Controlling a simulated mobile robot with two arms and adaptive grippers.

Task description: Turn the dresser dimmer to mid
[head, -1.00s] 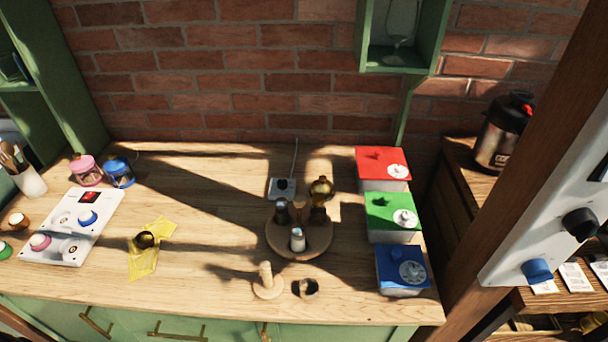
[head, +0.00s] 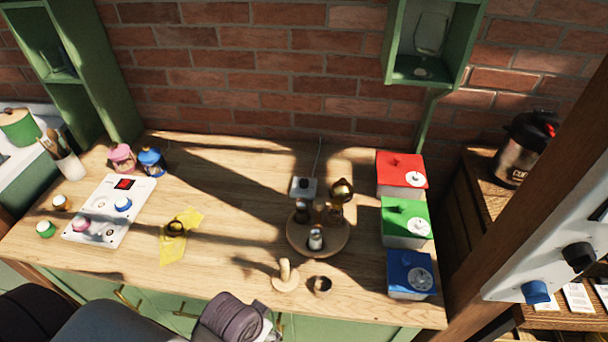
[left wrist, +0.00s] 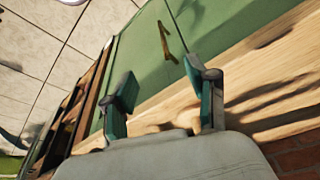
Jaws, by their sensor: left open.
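A small white box with a dark round knob (head: 303,187), a cord running from it up the wall, sits at the back of the wooden dresser top (head: 230,255). It looks like the dimmer; its knob setting is too small to read. In the head view my left arm shows at the bottom edge, and its fingers are out of the picture. In the left wrist view my left gripper (left wrist: 166,90) is open and empty, its teal-padded fingers apart in front of the green dresser front and wooden top edge. My right gripper is not in view.
A round wooden tray (head: 327,248) with shakers stands just in front of the box. Red (head: 401,173), green (head: 406,222) and blue (head: 410,273) lidded boxes line the right side. A white knob panel (head: 100,229) and yellow cloth (head: 178,246) lie left. Bare wood lies between.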

